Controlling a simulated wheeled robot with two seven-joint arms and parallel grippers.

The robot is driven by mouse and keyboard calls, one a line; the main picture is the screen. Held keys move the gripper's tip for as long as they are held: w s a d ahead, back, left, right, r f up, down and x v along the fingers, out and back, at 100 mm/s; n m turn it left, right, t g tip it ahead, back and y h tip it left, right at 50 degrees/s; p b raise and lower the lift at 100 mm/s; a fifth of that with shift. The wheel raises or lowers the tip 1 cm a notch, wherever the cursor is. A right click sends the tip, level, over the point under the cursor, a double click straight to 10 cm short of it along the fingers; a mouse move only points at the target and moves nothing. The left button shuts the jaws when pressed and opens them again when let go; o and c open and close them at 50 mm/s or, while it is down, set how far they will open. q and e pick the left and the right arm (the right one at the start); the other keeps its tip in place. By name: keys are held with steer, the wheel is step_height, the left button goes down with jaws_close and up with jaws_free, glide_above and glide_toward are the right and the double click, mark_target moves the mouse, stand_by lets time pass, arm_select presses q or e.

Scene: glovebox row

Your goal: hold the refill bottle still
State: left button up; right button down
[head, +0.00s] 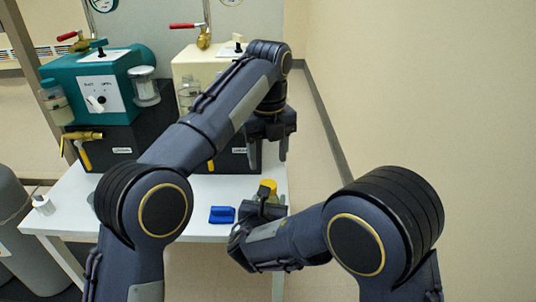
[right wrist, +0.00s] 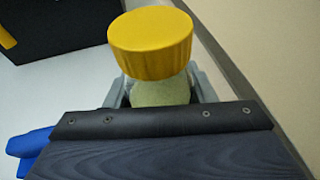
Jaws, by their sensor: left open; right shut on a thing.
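The refill bottle has a ribbed yellow cap (right wrist: 151,42) and a pale greenish body (right wrist: 160,92). In the head view its yellow cap (head: 269,185) shows above my right gripper (head: 270,204), near the table's right front. My right gripper is shut on the bottle. In the right wrist view a grey finger shows on each side of the body; the lower bottle is hidden behind the gripper's dark housing. My left gripper (head: 268,155) points down, open and empty, beyond the bottle at the right side of the cream machine (head: 188,67).
A teal machine (head: 65,75) stands left of the cream one, both on black boxes. A blue block (head: 222,214) lies on the white table (head: 200,188) left of the bottle. A white cup-like item (head: 43,205) is at the left edge. The wall is close on the right.

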mark_target(268, 184)
arm_select(q)
steer(key=shift+f, duration=3.95)
